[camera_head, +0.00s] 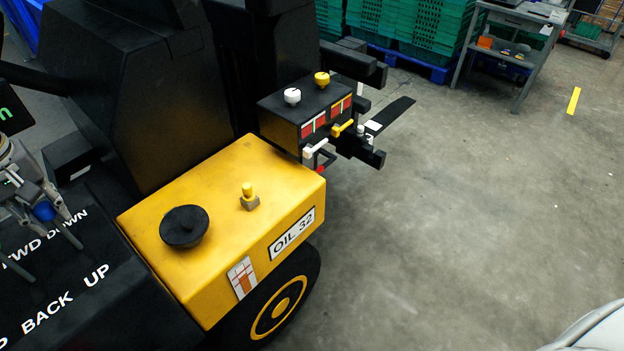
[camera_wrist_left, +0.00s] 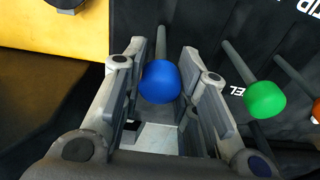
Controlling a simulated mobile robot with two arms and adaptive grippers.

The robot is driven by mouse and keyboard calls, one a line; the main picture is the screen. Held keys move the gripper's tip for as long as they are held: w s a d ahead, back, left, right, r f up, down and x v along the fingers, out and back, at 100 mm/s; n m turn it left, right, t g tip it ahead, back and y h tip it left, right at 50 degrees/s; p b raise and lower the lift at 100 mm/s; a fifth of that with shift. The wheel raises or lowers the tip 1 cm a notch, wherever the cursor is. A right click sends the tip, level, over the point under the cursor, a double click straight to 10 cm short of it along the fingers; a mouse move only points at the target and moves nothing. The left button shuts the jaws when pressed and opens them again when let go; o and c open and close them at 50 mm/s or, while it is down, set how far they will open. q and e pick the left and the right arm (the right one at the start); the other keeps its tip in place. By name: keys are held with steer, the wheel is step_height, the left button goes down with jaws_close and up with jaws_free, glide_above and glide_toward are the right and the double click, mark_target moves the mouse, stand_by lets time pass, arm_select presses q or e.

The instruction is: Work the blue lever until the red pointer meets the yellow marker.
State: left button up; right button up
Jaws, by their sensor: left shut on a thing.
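The blue lever's round knob (camera_head: 44,211) shows at the left edge of the head view. It is large in the left wrist view (camera_wrist_left: 160,82), with its grey rod running up to the black panel. My left gripper (camera_head: 42,204) is shut on this knob, with one finger on each side of it in the left wrist view (camera_wrist_left: 158,68). I cannot make out a red pointer for certain; a small red part (camera_head: 323,163) shows beneath the black box. A yellow strip (camera_head: 574,101) lies on the floor at right; whether it is the marker is unclear. My right gripper is not in view.
A green-knobbed lever (camera_wrist_left: 265,100) stands right of the blue one, and an orange knob (camera_wrist_left: 317,110) is at the edge. The yellow housing (camera_head: 225,205) and black control box (camera_head: 305,112) lie ahead. The floor at right is largely clear.

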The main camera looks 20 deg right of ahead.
arm_select(q)
steer(key=o, duration=0.8)
steer(key=shift+o, duration=0.2)
steer(key=shift+r, duration=0.1)
steer(key=r+p, duration=0.3)
steer(key=r, duration=0.2)
steer(key=r+p, duration=0.2)
steer(key=shift+s+d+r+p, duration=0.2)
steer(key=shift+s+r+p, duration=0.1)
steer(key=shift+r+p, duration=0.1)
step_height(320, 180, up, 12)
steer(key=s, duration=0.1)
steer(key=shift+d, duration=0.35)
steer(key=shift+s+f, duration=0.1)
